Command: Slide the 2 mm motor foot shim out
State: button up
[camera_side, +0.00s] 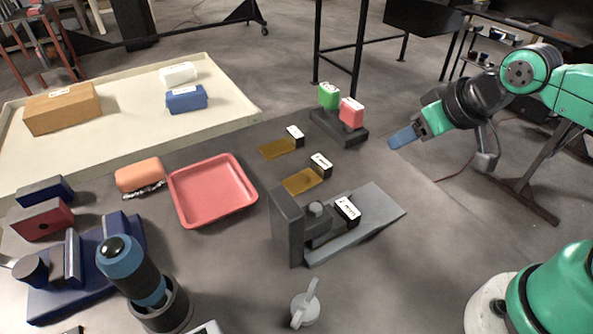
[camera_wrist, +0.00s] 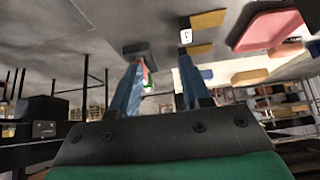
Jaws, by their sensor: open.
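A dark grey motor-foot fixture (camera_side: 287,228) stands on a grey wedge-shaped base (camera_side: 375,215) at the centre of the side view. A black tab with a white label (camera_side: 347,208) sticks out beside it; the rest of that shim is hidden. Two amber shims with similar tabs, an upper one (camera_side: 278,149) and a lower one (camera_side: 302,182), lie flat on the table behind the fixture. The label writing is too small to read. My gripper (camera_side: 403,137) is at the right, apart from all of these. Its two blue fingers are spread and empty in the wrist view (camera_wrist: 160,85).
A black holder (camera_side: 338,130) with a green block (camera_side: 328,95) and a pink block (camera_side: 351,112) stands left of my gripper. A red tray (camera_side: 212,190), a blue vise (camera_side: 85,265), a blue cylinder (camera_side: 130,272) and a pale conveyor (camera_side: 130,108) fill the left. A grey knob (camera_side: 305,307) stands in front.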

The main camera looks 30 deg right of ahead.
aim_at(340, 207)
jog(key=c, duration=0.4)
jog(key=shift+w+n, duration=0.1)
jog(key=shift+n, duration=0.2)
grip_shut()
jog(key=d+f+n+g, duration=0.1)
jog(key=f+n+g, duration=0.1)
jog(key=n, duration=0.3)
jog(key=w+d+f+n+g+y, duration=0.1)
jog(key=f+n+g, duration=0.1)
jog(key=f+n, duration=0.2)
jog(key=w+d+f+n+g+y, duration=0.1)
jog(key=f+n+g, duration=0.2)
jog(key=n, duration=0.5)
jog(key=shift+w+d, duration=0.15)
jog(key=a, duration=0.8)
jog(key=a+f, duration=0.1)
jog(key=a, duration=0.3)
jog(key=shift+f, duration=0.35)
